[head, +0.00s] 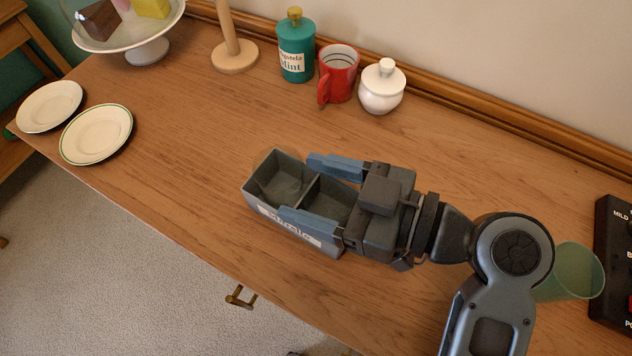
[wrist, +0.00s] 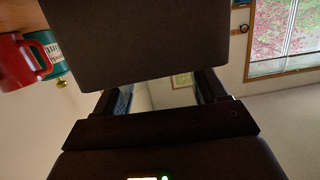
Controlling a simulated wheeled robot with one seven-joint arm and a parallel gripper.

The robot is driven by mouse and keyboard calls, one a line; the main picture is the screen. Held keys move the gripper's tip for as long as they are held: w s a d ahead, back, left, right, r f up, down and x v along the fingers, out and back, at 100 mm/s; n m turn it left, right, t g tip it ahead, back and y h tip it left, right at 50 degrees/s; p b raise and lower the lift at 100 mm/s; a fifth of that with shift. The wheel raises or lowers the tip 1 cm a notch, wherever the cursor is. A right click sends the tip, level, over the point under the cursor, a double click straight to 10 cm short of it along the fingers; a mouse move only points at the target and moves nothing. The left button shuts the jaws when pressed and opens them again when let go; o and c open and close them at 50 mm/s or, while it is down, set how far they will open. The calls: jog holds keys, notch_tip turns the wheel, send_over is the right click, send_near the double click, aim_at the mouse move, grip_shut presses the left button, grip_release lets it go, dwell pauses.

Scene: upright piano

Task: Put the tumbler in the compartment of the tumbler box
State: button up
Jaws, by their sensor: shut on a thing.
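The tumbler box (head: 262,207) is a dark grey open box with two visible compartments and a pale label on its near side. My gripper (head: 322,192) has its blue fingers along the box's two long sides and is shut on it. I cannot tell whether the box touches the table. Both compartments look empty, though the gripper partly covers the right one. A translucent green tumbler (head: 580,270) is at the right, partly hidden behind my arm. In the wrist view, a large dark shape fills the top middle, and I cannot tell what it is.
A red mug (head: 338,75), a teal mint canister (head: 296,52) and a white lidded jar (head: 381,88) stand at the back of the wooden top (head: 190,130). Two plates (head: 97,134) lie at the left. A black device (head: 612,262) is at the right edge. The middle left is clear.

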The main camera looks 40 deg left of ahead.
jog(key=shift+f, duration=0.1)
jog(key=o, duration=1.5)
jog(key=shift+o, duration=0.2)
jog(key=shift+r, duration=0.25)
jog(key=b+v, duration=0.2)
jog(key=v, duration=1)
